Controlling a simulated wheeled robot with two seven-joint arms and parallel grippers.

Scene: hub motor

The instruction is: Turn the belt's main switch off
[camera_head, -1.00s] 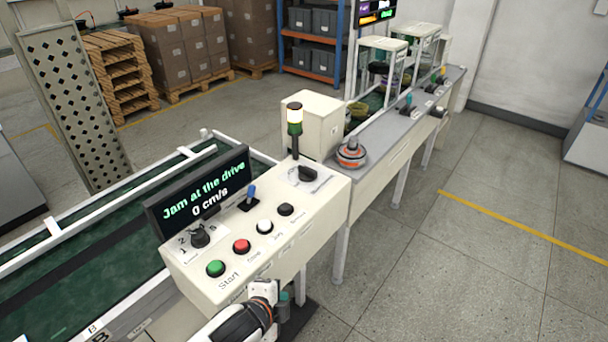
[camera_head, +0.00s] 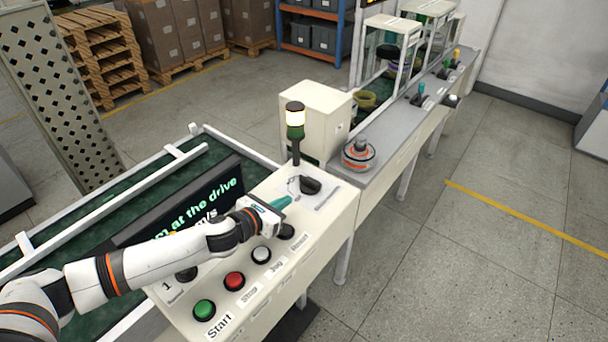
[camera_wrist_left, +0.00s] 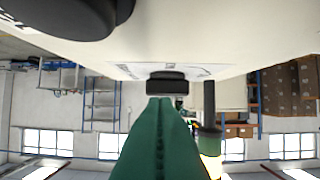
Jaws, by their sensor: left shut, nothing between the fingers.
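The main switch (camera_head: 311,186), a black rotary knob on a white plate, sits at the far end of the cream control panel (camera_head: 330,226). In the left wrist view it shows as a dark knob (camera_wrist_left: 167,82) just beyond my fingertips. My left gripper (camera_head: 280,203) is shut and empty, its teal fingers low over the panel and pointing at the switch. A small gap seems to remain; I cannot tell exactly how wide. In the left wrist view the teal fingers (camera_wrist_left: 158,135) cover the centre. My right gripper is not in view.
A lit signal tower (camera_head: 295,128) stands behind the switch. Green (camera_head: 204,309), red (camera_head: 234,281), white (camera_head: 261,255) and black (camera_head: 286,231) buttons lie along the panel's front. My arm partly hides the display (camera_head: 208,205). A round orange-grey motor part (camera_head: 358,155) sits beyond the panel.

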